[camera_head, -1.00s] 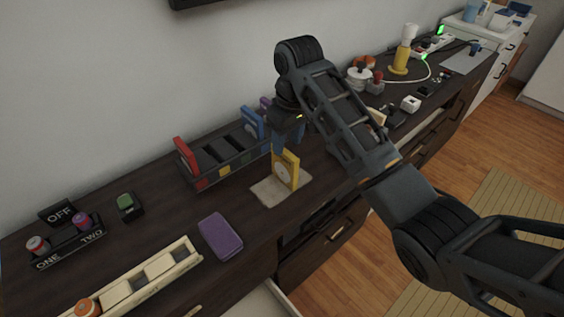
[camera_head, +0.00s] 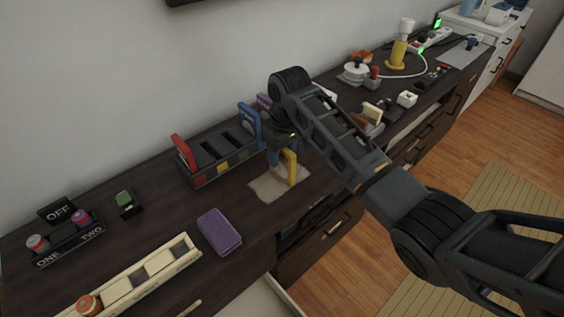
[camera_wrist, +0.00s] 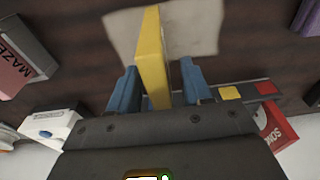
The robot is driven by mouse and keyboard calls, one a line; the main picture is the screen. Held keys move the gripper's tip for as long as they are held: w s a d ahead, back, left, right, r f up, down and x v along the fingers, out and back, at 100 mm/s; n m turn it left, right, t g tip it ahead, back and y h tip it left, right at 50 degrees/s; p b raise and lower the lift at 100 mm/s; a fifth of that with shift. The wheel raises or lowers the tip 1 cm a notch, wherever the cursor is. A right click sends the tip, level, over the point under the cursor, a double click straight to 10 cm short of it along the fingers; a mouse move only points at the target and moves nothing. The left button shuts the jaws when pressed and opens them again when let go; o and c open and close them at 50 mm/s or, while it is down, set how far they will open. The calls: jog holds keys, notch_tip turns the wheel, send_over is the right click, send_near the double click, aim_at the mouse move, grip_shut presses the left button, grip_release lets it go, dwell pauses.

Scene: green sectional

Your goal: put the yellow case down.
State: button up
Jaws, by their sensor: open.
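The yellow case (camera_head: 291,168) stands upright on a pale square mat (camera_head: 262,187) on the dark cabinet top. The wrist view shows its narrow yellow edge (camera_wrist: 152,55) and the mat (camera_wrist: 205,30) beneath it. My gripper (camera_head: 282,158) is down at the case, with its blue fingers (camera_wrist: 158,90) open on either side of it. A gap shows between the case and the right finger; whether the left finger touches the case, I cannot tell. In the head view the gripper hides part of the case's broad face.
A black rack (camera_head: 220,155) with red and blue cases stands behind and left of the mat. A purple case (camera_head: 219,232) lies at the front left, near a cream slotted tray (camera_head: 135,280). A yellow lamp (camera_head: 397,55) and several small items stand to the right.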

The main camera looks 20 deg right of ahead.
jog(key=shift+f, duration=0.25)
dwell(0.3)
grip_shut()
dwell(0.4)
